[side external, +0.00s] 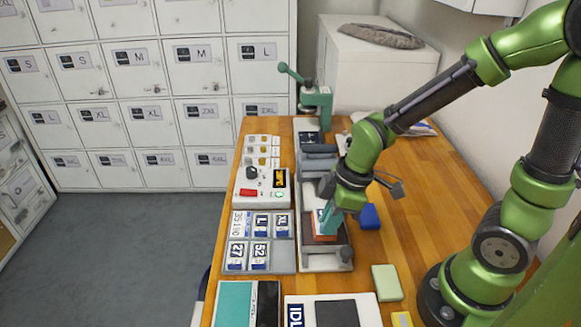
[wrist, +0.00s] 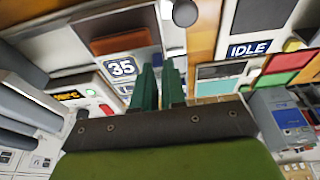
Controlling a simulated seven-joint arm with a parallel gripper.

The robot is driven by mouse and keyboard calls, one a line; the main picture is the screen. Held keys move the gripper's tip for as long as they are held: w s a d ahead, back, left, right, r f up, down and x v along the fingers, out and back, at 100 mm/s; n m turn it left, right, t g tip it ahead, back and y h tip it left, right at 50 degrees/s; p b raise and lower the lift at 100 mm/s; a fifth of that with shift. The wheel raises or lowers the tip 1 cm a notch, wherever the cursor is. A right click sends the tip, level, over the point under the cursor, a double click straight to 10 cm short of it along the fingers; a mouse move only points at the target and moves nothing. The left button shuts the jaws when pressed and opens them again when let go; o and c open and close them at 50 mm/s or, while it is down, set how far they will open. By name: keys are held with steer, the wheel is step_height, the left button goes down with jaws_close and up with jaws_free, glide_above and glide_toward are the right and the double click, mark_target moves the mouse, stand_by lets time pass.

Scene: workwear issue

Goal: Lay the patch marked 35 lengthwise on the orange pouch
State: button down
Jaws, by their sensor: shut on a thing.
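The patch marked 35 (wrist: 122,67) is white and dark blue, with its number facing the camera in the wrist view. My gripper (wrist: 159,75) has teal fingers shut on it, and the patch sticks out to the left of them. The orange pouch (wrist: 118,43) lies just beyond the patch in the wrist view, on a grey plate. In the side view my gripper (side external: 325,228) is low over the orange pouch (side external: 326,238) and hides part of it. A sliver of the patch (side external: 318,215) shows beside the fingers. Whether the patch touches the pouch I cannot tell.
A grey tray (side external: 284,258) with several other patches lies left of the plate (side external: 303,263). Behind it is a control box (side external: 246,203) with a lit display, and a green lever press (side external: 318,97) stands at the back. A blue object (side external: 370,216) sits right of my gripper. The right tabletop is mostly clear.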

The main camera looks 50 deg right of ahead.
steer(key=shift+f, duration=0.85)
steer(key=shift+f, duration=0.15)
steer(key=c, duration=1.2)
jaws_free()
steer(key=s+d+r+m+t, duration=0.1)
steer(key=r+m, duration=0.3)
steer(key=r, duration=0.2)
steer(key=s+d+r+m+t, duration=0.1)
steer(key=r+m+t, duration=0.1)
steer(key=r+m, duration=0.2)
steer(key=s+d+r+m+t, duration=0.1)
steer(key=s+d+r+m, duration=0.1)
steer(key=r+m, duration=0.3)
step_height(320, 180, up, 3)
steer(key=shift+d+f+t, duration=0.1)
steer(key=shift+t, duration=0.3)
